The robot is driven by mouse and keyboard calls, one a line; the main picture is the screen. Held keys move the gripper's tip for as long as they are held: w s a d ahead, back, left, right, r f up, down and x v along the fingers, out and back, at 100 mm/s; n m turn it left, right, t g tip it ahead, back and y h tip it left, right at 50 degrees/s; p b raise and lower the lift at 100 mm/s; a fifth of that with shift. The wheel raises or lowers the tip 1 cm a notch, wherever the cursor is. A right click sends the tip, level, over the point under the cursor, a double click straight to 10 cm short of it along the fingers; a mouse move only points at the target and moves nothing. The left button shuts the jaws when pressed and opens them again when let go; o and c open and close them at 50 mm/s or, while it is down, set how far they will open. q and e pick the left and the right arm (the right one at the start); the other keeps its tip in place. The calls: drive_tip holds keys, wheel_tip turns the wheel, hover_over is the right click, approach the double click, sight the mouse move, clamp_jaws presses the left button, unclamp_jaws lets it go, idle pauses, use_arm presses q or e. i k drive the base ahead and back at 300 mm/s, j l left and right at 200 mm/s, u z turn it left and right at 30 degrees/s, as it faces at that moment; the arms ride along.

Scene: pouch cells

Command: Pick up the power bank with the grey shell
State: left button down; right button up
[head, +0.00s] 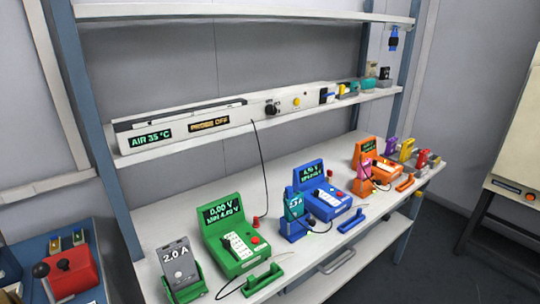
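A power bank with a grey shell (181,268) stands upright at the near left end of the white bench, with "2.0 A" on its upper face. Its lower end sits in a green cradle (190,293). A teal power bank (294,203) marked "2.5 A" stands in a blue cradle. A pink power bank (366,167) stands in an orange cradle farther right. Neither of my grippers shows in the head view.
A green tester (236,235) reading 0.00 V stands right of the grey bank, with a green handle-like piece (262,279) in front. Blue (325,190) and orange testers (372,165) stand farther along. A shelf (330,105) runs above. A red box (73,270) lies left.

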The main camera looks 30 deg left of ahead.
sight(177, 255)
drive_tip(key=u, duration=1.75)
